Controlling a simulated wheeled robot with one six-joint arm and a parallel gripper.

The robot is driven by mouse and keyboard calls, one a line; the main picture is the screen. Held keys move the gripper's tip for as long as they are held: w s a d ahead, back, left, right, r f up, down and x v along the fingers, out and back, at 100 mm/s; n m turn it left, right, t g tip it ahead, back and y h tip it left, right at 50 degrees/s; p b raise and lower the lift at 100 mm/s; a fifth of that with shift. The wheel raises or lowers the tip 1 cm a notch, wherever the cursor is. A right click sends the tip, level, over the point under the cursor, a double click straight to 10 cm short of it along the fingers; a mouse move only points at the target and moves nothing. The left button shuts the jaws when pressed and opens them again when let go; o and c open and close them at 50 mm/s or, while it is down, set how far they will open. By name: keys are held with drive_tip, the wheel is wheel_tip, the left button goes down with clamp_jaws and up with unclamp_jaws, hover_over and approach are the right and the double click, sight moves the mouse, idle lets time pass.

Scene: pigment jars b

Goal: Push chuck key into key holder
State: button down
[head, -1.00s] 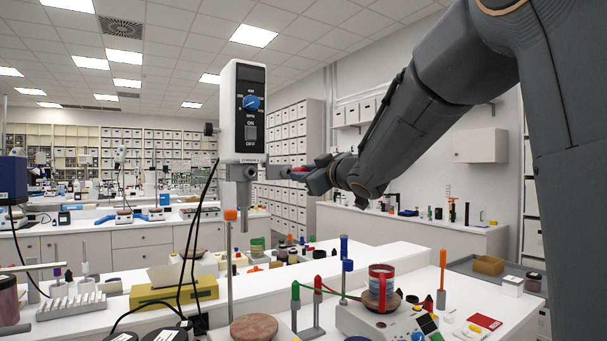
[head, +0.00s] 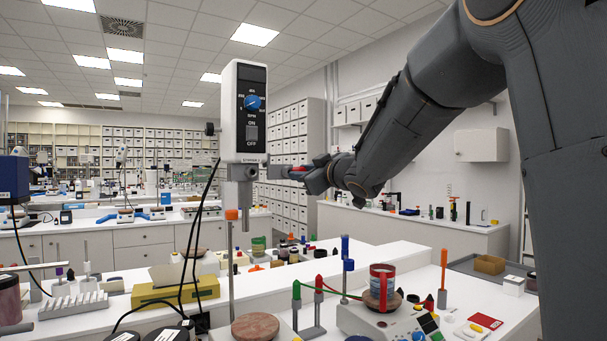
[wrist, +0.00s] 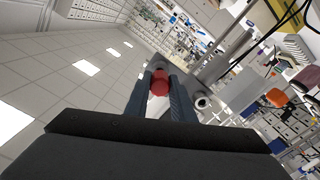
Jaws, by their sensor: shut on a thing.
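The red chuck key (wrist: 160,84) is between the two fingers of my gripper (wrist: 160,95) in the wrist view. In the head view only a little red of the key (head: 299,168) shows at the tip of my gripper (head: 304,173). My gripper is shut on the key, close to the right side of the stirrer (head: 243,110), a white unit with a blue knob.
Black cables (head: 190,240) hang left of the stirrer.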

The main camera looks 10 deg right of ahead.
drive_tip(key=shift+x, duration=0.95)
drive_tip(key=c, duration=1.4)
unclamp_jaws()
drive_tip(key=shift+c, duration=0.2)
drive_tip(key=b+v, duration=0.1)
drive_tip(key=v, duration=0.6)
drive_tip(key=shift+s+d+b, duration=0.15)
drive_tip(key=shift+s+b, duration=0.2)
drive_tip(key=shift+s, duration=0.05)
